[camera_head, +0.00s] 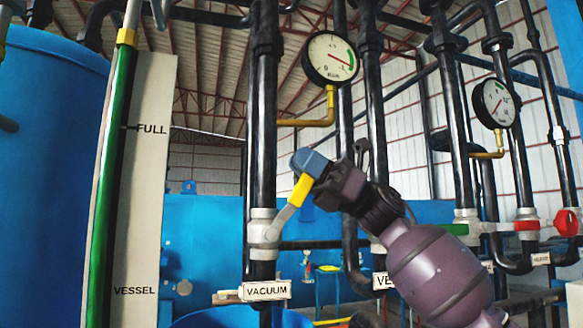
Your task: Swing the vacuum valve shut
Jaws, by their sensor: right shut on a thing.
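The vacuum valve (263,236) is a pale metal body on a black vertical pipe, above the white VACUUM label (265,291). Its lever (283,218) slants up and to the right from the valve body, at an angle to the pipe, with a yellow grip (300,191). My right gripper (314,172) is at the top of the lever, shut on it. A blue piece there and the gripper hide the lever's end. My left gripper is not in view.
A gauge (330,58) on a yellow elbow hangs above the lever. A second gauge (493,103), a green valve handle (455,229) and a red one (567,222) are to the right. A level tube (110,170) and blue tank (50,180) stand left.

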